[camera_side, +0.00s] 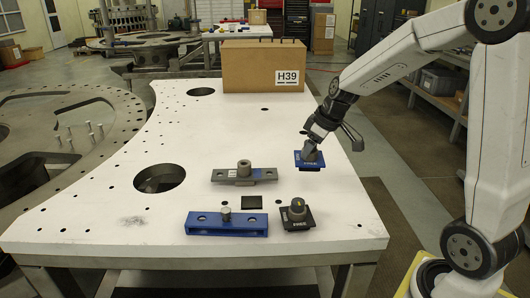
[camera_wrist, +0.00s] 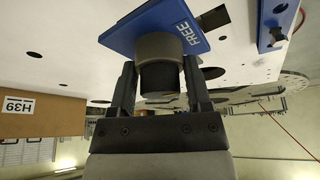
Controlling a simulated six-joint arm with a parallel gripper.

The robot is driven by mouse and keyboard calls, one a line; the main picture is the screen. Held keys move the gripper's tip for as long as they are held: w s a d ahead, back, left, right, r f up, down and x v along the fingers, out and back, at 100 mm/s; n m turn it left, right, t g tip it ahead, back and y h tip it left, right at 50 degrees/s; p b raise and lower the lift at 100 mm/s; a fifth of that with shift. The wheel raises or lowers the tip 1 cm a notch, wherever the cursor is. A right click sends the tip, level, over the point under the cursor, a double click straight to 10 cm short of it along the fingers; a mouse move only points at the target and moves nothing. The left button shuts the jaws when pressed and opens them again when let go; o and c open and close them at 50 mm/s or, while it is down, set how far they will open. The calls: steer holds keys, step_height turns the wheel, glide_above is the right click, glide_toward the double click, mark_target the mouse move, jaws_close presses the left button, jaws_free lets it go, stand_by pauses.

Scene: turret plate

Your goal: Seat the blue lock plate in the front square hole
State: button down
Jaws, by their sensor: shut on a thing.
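The blue lock plate (camera_side: 310,164), a square blue plate with white lettering and a grey round knob, hangs above the right part of the white table. My gripper (camera_side: 311,146) is shut on its knob. In the wrist view the blue lock plate (camera_wrist: 160,25) reads FREE, and my gripper (camera_wrist: 158,78) has a finger on each side of the knob (camera_wrist: 160,55). A dark square hole (camera_side: 252,202) is in the table toward the front, left of and nearer the camera than the held plate. The hole looks empty.
A black plate with a knob (camera_side: 297,218) sits just right of the hole. A blue bar (camera_side: 227,224) lies in front-left and a grey bar with a boss (camera_side: 244,174) behind. A cardboard box (camera_side: 263,68) stands at the back. A large round opening (camera_side: 160,178) is at left.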

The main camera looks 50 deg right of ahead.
steer(key=shift+w+a, duration=0.1)
steer(key=w+a+f, duration=0.3)
steer(key=w+a, duration=0.6)
steer(key=a, duration=0.3)
steer(key=shift+w+a+n, duration=0.15)
steer(key=shift+a+n, duration=0.05)
steer(key=shift+n, duration=0.2)
steer(key=shift+f, duration=0.2)
steer(key=shift+f, duration=2.85)
steer(key=shift+f, duration=1.35)
stand_by(1.9)
